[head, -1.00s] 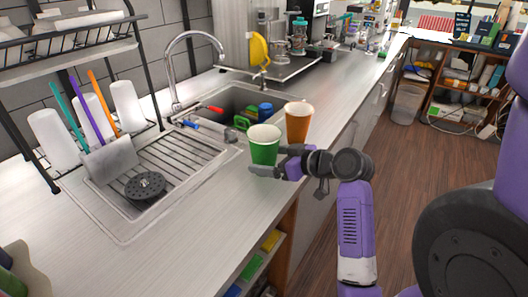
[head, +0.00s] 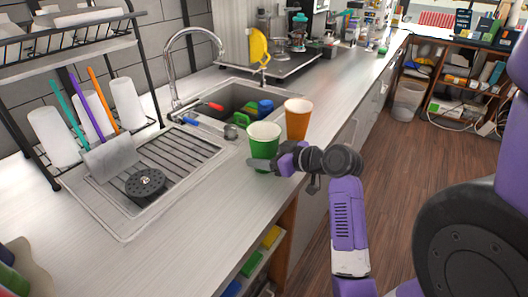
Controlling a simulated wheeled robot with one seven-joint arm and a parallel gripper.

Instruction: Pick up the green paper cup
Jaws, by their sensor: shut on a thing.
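The green paper cup (head: 263,143) stands upright at the front edge of the counter, beside the sink, in the head view. My gripper (head: 264,162) reaches in from the right at the cup's lower part and is shut on it. One finger shows in front of the cup; the far finger is hidden behind it. I cannot tell whether the cup's base is clear of the counter.
An orange paper cup (head: 298,119) stands just behind and right of the green cup. The sink (head: 220,103) holds several coloured things. A drying rack (head: 66,60) stands at the left. The front counter (head: 190,222) is clear.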

